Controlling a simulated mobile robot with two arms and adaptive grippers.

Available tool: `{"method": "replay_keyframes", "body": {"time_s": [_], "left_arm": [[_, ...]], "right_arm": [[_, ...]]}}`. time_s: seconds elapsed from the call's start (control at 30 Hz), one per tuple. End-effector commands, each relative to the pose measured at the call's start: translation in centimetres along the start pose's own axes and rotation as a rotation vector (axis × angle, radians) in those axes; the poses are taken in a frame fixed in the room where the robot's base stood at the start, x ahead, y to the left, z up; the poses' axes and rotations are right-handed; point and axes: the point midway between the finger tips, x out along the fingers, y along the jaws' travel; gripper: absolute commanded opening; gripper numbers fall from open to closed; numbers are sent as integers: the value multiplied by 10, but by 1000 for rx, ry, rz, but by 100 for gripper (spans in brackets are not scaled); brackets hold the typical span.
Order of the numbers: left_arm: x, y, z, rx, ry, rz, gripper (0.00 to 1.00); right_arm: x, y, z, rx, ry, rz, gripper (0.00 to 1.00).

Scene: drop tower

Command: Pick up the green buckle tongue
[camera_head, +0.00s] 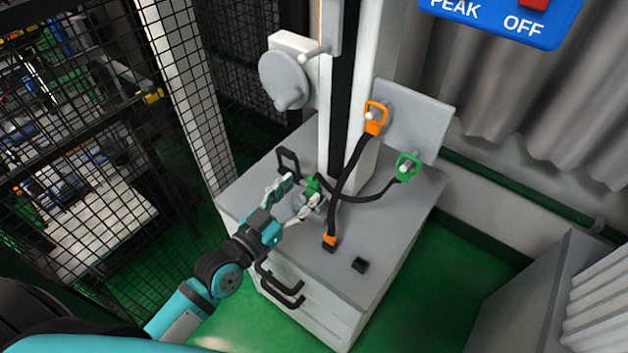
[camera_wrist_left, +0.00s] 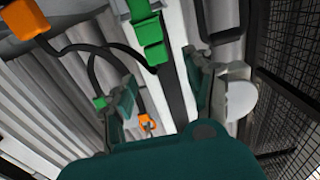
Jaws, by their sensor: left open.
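A green buckle piece (camera_head: 314,187) stands near the foot of the white column; in the left wrist view it is a blocky green part (camera_wrist_left: 150,42). A second, loop-shaped green piece (camera_head: 408,167) hangs on a peg of the grey plate, with a black strap; it is small in the left wrist view (camera_wrist_left: 99,102). I cannot tell for sure which one is the tongue. My left gripper (camera_head: 303,188) is open, its fingertips at either side of the near green piece, with no clear contact; its fingers also show in the left wrist view (camera_wrist_left: 160,70).
An orange loop (camera_head: 375,117) hangs on another peg, its black strap running down toward an orange piece (camera_head: 330,240) on the grey base (camera_head: 375,255). A small black block (camera_head: 360,264) lies at the front. A mesh fence (camera_head: 190,110) stands left.

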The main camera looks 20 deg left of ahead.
Motion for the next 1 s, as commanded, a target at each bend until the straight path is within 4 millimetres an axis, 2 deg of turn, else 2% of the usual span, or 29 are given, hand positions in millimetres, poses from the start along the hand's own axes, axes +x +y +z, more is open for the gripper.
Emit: {"method": "replay_keyframes", "body": {"time_s": [0.17,0.43,0.73,0.77,1.0], "left_arm": [[12,0,-1,-1,2,-1,54],[50,1,1,0,2,-1,54],[56,1,3,1,-1,0,54],[56,1,3,1,-1,0,53],[56,1,3,1,-1,0,21]], "right_arm": [[-2,4,-2,2,3,5,58],[-7,5,-3,2,4,6,58],[-7,4,-4,0,5,5,58],[-7,4,-4,0,5,5,58],[-7,2,-4,-1,6,2,58]]}}
